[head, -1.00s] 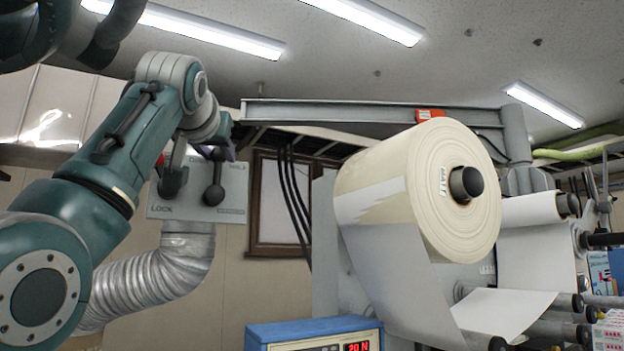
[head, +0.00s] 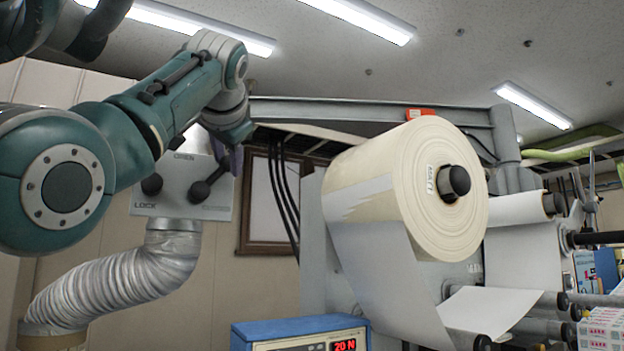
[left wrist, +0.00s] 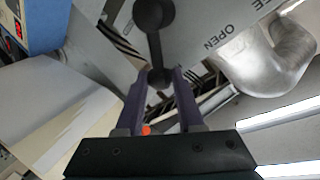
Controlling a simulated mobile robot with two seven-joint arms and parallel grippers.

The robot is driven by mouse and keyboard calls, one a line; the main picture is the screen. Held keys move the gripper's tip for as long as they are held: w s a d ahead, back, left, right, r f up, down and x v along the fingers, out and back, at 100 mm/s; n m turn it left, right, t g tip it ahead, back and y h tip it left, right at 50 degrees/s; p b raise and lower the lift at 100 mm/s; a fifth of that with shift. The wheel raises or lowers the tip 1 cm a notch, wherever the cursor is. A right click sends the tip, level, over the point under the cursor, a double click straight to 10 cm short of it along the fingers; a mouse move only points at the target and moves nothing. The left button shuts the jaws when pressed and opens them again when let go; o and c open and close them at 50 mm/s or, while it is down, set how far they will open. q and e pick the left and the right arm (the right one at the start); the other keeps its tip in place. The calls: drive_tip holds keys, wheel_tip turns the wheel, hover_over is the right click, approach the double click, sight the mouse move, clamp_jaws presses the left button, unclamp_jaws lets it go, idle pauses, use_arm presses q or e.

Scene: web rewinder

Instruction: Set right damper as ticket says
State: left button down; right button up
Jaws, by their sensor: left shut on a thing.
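The damper panel (head: 180,208) is a grey plate on the wall above a flexible duct, marked OPEN at its top and LOCK at lower left. Its dark right lever (head: 208,184) slants up and to the right from its pivot. My left gripper (head: 229,162) is at the lever's outer end. In the left wrist view, the purple fingers (left wrist: 158,92) are closed around the round knob of the lever (left wrist: 155,48). A second dark knob (head: 151,184) is at the panel's left, near LOCK. My right gripper is not in view. No readable ticket shows.
The silver duct (head: 130,275) hangs below the panel. A large paper roll (head: 410,190) and web rollers stand to the right. A blue control box (head: 300,332) at the bottom reads 20 N. A steel beam (head: 370,112) crosses overhead.

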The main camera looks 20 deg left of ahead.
use_arm(q)
drive_tip(key=shift+w+f+m, duration=0.1)
drive_tip(key=shift+w+m, duration=0.15)
drive_tip(key=shift+m, duration=0.25)
drive_tip(key=shift+g, duration=0.3)
drive_tip(key=c, duration=0.5)
unclamp_jaws()
drive_tip(key=shift+d+f, duration=0.1)
drive_tip(key=shift+d, duration=0.05)
